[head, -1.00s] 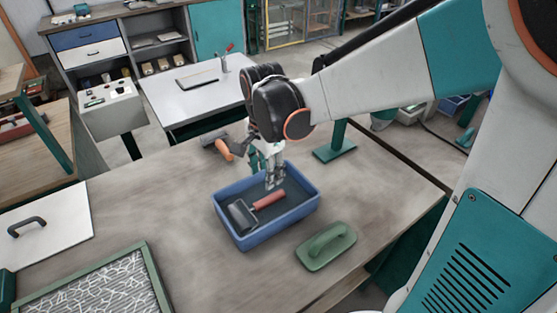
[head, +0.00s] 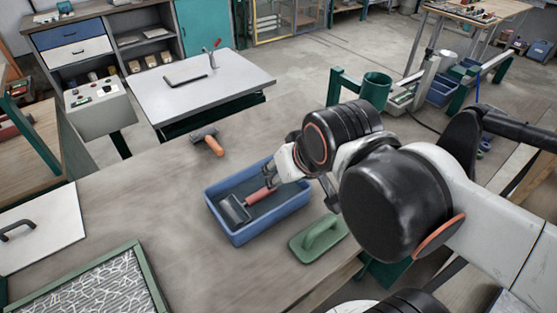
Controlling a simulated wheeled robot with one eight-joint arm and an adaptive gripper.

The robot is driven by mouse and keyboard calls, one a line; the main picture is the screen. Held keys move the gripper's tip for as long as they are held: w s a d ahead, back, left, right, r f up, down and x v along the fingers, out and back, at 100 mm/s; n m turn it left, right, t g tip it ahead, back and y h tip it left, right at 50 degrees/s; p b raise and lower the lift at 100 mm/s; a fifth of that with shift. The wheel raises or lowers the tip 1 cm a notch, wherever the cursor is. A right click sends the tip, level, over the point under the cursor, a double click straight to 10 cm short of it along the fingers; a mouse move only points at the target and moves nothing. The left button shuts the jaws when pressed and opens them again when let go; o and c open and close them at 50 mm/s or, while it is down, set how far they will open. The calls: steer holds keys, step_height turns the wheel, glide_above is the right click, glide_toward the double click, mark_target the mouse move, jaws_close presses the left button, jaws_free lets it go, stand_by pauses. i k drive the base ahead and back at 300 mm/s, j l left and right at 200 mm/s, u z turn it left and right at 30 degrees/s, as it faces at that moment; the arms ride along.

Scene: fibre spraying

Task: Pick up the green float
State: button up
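The green float (head: 318,239) lies on the workbench, handle up, just right of and in front of the blue tray. My gripper (head: 330,192) is above the bench at the tray's right end, just behind and above the float in the picture.
The blue tray (head: 243,236) holds a roller (head: 235,208) with a red handle. An orange-handled tool (head: 210,142) lies behind it. A green-framed mesh panel (head: 85,290) and a white board (head: 40,228) are at left. The bench's front edge is close to the float.

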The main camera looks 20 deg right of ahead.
mark_target(321, 232)
steer(key=u, duration=1.85)
steer(key=i+j, duration=0.4)
steer(key=j, duration=0.25)
steer(key=i+j+z, duration=0.1)
steer(key=j+z, duration=0.2)
steer(key=z, duration=2)
steer(key=j+u, duration=0.1)
